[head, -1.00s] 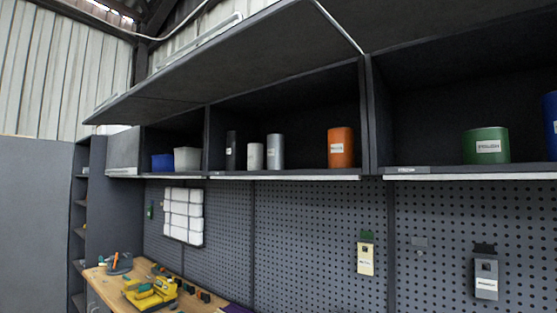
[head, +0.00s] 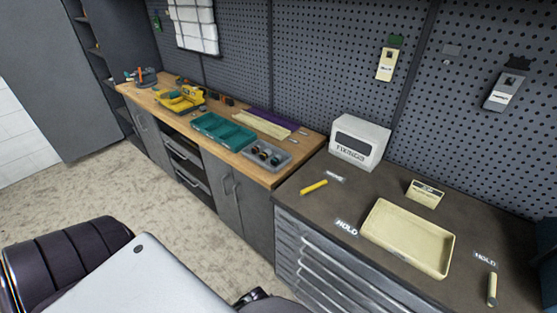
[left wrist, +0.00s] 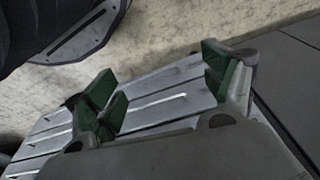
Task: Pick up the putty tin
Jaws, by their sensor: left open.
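No tin that I can identify as the putty tin shows in the head view or the left wrist view now. The shelf with the tins is out of the picture. My left gripper (left wrist: 165,92) shows in the left wrist view with its green-padded fingers wide apart and nothing between them. Behind the fingers are a ribbed grey metal surface and the pale floor. My right gripper does not show.
A dark worktop (head: 335,207) holds a cream tray (head: 408,238), a white box (head: 358,141), a small cream box (head: 425,194) and a yellow stick (head: 313,187). A wooden bench (head: 222,150) on the left carries a teal tray (head: 224,132) and tools. Pegboard stands behind.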

